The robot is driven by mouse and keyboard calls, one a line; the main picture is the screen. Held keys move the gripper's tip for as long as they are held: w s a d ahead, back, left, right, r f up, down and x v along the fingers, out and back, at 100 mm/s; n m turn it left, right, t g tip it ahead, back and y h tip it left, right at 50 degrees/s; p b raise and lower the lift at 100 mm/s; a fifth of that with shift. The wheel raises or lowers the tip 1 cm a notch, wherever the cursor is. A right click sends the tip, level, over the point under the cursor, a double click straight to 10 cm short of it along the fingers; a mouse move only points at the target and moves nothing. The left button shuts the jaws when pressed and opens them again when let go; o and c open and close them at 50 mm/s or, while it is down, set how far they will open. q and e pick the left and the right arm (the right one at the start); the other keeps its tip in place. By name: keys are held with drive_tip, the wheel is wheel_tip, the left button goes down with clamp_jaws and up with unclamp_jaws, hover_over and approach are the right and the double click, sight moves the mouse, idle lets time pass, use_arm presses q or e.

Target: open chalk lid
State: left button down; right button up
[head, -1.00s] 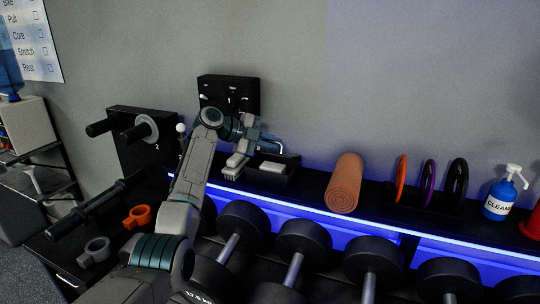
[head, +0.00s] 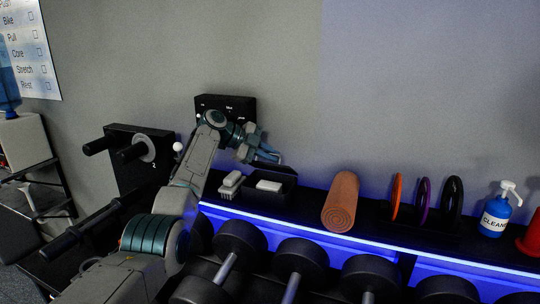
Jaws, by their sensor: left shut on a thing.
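The black chalk box (head: 284,197) stands on the rack's top shelf, with a white block (head: 269,186) showing in it. A dark panel that looks like its lid (head: 284,170) is raised at the back of the box, so the box shows open from above. My left gripper (head: 268,157) is over the box's back edge, shut on what seems to be the lid's upper edge. The dark fingers hide the exact grip. My right gripper is not in view.
A grey brush (head: 232,182) sits close left of the box. A rolled orange mat (head: 341,203), upright discs (head: 422,200) and a blue cleaner bottle (head: 495,212) stand to the right. Dumbbells (head: 302,259) fill the rack below. A black wall box (head: 226,107) is behind my wrist.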

use_arm(q)
drive_tip(key=c, duration=1.8)
unclamp_jaws()
drive_tip(key=shift+a, duration=0.2)
